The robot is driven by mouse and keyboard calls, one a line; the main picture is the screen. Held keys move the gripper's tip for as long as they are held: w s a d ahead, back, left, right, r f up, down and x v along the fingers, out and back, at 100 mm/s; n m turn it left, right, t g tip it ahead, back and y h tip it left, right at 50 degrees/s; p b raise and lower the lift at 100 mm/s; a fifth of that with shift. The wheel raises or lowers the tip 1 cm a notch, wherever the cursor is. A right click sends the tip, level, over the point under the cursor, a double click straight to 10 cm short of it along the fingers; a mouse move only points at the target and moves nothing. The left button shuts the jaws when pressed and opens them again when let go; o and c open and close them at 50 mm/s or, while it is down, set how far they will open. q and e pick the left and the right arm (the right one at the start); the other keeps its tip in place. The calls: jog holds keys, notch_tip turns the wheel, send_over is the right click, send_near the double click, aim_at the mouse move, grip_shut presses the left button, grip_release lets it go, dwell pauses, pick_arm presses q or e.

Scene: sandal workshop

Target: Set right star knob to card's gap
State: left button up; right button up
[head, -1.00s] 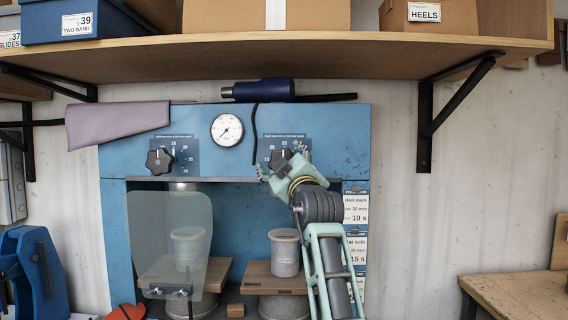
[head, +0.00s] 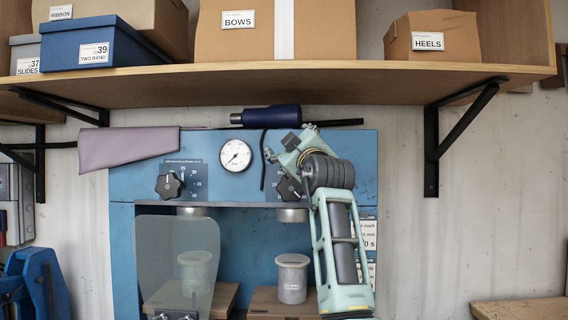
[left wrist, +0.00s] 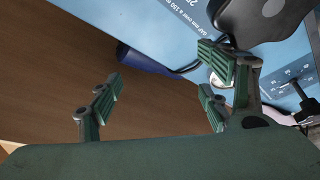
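The right star knob (head: 289,190) is black and sits on the blue press panel, partly hidden behind my left arm. It shows large and close at the top of the left wrist view (left wrist: 262,14). Its pointer and most of its scale are hidden, so I cannot read its setting. My left gripper (head: 291,143) is just above the knob in the head view. Its green fingers are spread with nothing between them in the left wrist view (left wrist: 160,92), and the knob lies outside them. The card (head: 370,228) on the press's right is mostly covered by my arm. My right gripper is out of view.
The left star knob (head: 169,186) and a round gauge (head: 236,155) are on the same panel. A dark blue cylinder tool (head: 270,117) lies on top of the press. A wooden shelf (head: 290,83) with boxes overhangs close above my gripper.

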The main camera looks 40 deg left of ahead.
pick_arm(q)
jog(key=shift+w+d, duration=0.4)
jog(key=shift+d, duration=0.05)
jog(key=shift+w+f, duration=0.2)
jog(key=shift+s+a+f, duration=0.1)
jog(key=shift+a, duration=0.25)
jog(key=shift+s+a, duration=0.25)
jog(key=shift+s, duration=0.15)
jog(key=s+d+b, duration=0.1)
jog(key=s+b, duration=0.5)
jog(key=s, duration=0.2)
jog(key=shift+s+d, duration=0.15)
jog(key=shift+d, duration=0.25)
